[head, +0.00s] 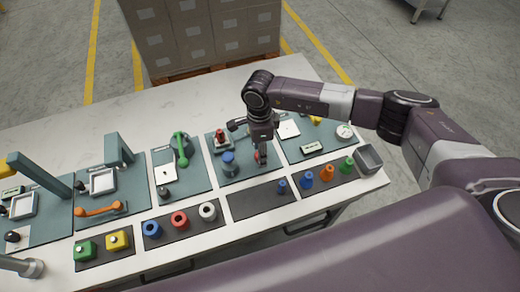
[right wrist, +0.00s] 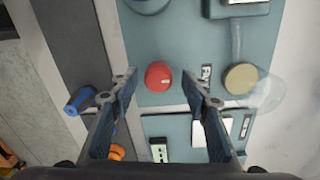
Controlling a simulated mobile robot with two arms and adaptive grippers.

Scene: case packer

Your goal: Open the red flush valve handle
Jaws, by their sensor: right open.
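A round red knob (right wrist: 158,76) with a small white mark sits on a teal panel in the right wrist view. It lies between the spread fingers of my right gripper (right wrist: 163,92), which is open and empty, with a gap on each side. In the head view the red knob (head: 257,155) is partly hidden by my right gripper (head: 262,160), which points down over the panel. A second red part (head: 220,135) tops a device left of it. I cannot tell from its shape which is the flush valve handle.
A blue-capped cylinder (head: 229,162) stands just left of my right gripper. A clear dome with a tan disc (right wrist: 241,79) is right of the fingers. Blue, orange and green pegs (head: 326,172) stand at the right front. A grey bin (head: 369,158) is at the right end.

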